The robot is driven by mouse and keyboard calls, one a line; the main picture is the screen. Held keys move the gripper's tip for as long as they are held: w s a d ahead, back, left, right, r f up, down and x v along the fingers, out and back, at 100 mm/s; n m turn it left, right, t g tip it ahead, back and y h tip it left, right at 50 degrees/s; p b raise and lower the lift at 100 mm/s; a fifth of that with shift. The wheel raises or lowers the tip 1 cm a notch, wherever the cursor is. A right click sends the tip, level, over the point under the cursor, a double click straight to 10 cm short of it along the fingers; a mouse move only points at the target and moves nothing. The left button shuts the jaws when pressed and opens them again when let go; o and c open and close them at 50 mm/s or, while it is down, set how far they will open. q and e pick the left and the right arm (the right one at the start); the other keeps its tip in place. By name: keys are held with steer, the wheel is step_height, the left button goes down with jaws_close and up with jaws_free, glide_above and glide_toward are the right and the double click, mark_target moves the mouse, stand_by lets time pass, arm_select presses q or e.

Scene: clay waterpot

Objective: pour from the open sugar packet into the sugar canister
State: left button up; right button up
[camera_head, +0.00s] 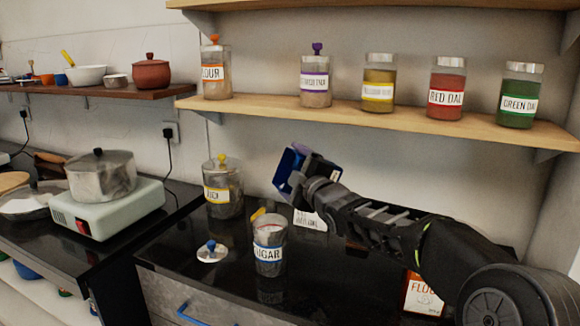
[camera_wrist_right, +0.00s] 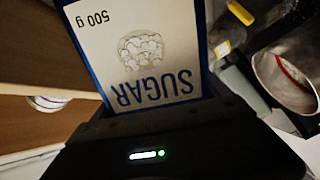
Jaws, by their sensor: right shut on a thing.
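My right gripper (camera_head: 305,178) is shut on the blue sugar packet (camera_head: 287,164) and holds it tilted in the air, above and slightly right of the sugar canister. In the right wrist view the packet's white face (camera_wrist_right: 140,50) reads "SUGAR" and "500 g"; its mouth is out of that view. The clear sugar canister (camera_head: 268,258) stands upright on the dark counter, its lid off. What looks like its open mouth shows in the right wrist view (camera_wrist_right: 287,80). A lid with a blue knob (camera_head: 211,252) lies left of the canister. My left gripper is not in view.
A yellow-labelled jar (camera_head: 222,190) stands behind the canister. A small yellow item (camera_head: 257,214) and a white-labelled packet (camera_head: 309,220) are behind it too. A flour packet (camera_head: 423,295) is under my right arm. A shelf of jars (camera_head: 340,108) is above; a stove with a pot (camera_head: 102,175) is left.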

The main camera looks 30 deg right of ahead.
steer(key=shift+r, duration=0.15)
steer(key=shift+d+r+m+p, duration=0.1)
steer(key=shift+r+m+p, duration=0.05)
steer(key=shift+m+p, duration=0.45)
steer(key=shift+d+m, duration=0.1)
steer(key=shift+m, duration=0.5)
steer(key=shift+d+r+m+p, duration=0.1)
steer(key=shift+r+m+p, duration=0.15)
steer(key=shift+m+p, duration=0.7)
steer(key=shift+m, duration=0.35)
